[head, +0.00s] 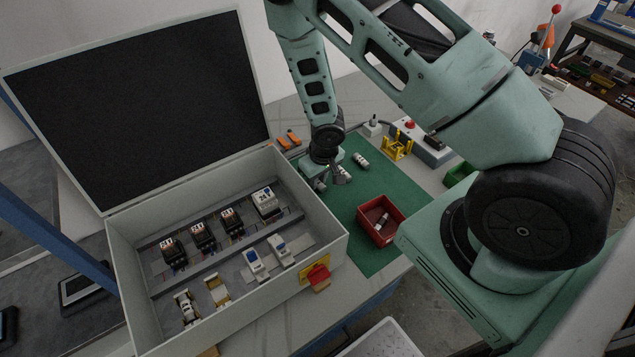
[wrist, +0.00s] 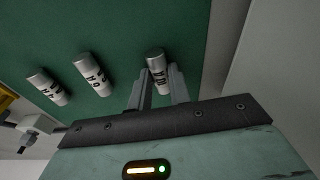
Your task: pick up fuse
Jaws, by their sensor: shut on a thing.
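In the wrist view a white cylindrical fuse with dark lettering (wrist: 156,62) is between my two fingertips; my gripper (wrist: 158,84) is shut on it. The fuse is at the green mat (wrist: 125,25), and I cannot tell whether it still touches it. Two similar fuses, a middle one (wrist: 92,75) and a left one (wrist: 46,87), lie apart on the mat to its left. In the head view my gripper (head: 325,174) is low over the mat just beside the open box. A loose fuse (head: 361,159) shows to its right; the gripper partly hides the others.
The open grey box (head: 335,243) with wired modules stands left of my gripper, its wall close by. A red bin (head: 364,220) holding a light cylindrical part is in front on the mat. A yellow stand (head: 397,146) and a grey control box (head: 428,146) are behind right.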

